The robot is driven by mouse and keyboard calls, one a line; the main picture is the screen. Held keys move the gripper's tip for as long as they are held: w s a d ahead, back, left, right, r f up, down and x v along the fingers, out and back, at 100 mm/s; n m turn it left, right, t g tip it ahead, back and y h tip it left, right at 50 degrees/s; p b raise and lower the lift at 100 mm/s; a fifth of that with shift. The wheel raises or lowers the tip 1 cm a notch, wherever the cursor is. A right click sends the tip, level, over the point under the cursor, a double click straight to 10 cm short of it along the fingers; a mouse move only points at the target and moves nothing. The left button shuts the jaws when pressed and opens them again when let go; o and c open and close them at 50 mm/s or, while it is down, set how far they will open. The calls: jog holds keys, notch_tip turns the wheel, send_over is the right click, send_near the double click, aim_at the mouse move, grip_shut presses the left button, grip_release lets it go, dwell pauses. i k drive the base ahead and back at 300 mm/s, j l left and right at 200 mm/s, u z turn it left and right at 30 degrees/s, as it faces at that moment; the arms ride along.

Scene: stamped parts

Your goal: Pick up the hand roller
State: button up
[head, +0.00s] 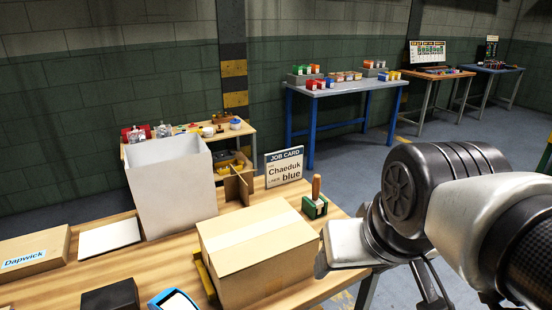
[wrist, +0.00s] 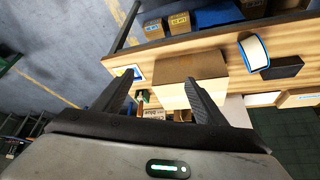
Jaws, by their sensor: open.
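An upright wooden handle (head: 316,186) stands in a small green holder (head: 315,207) at the right end of the wooden bench (head: 150,270). I take it for the hand roller; its lower end is hidden. A small green piece with a brown handle (wrist: 140,99) shows in the wrist view, between the fingers and close to the left one. My gripper (wrist: 160,76) is open and empty, above the bench end. In the head view my arm is at the right, beside the holder, and the fingertips are not clear.
A closed cardboard box (head: 258,250) stands just left of the holder. A job card (head: 284,167) stands behind it, beside a brown divider (head: 238,186) and a tall white bin (head: 172,185). A blue-rimmed object (head: 174,299) and a dark block (head: 112,295) lie in front.

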aim_at(313, 198)
jog(key=z, duration=0.1)
jog(key=i+l+u, duration=0.25)
jog(key=l, duration=0.15)
jog(key=l+u, duration=0.2)
jog(key=l, duration=0.2)
jog(key=i+l+u, duration=0.25)
jog(key=l, duration=0.25)
jog(key=l+u, duration=0.2)
jog(key=l, duration=0.25)
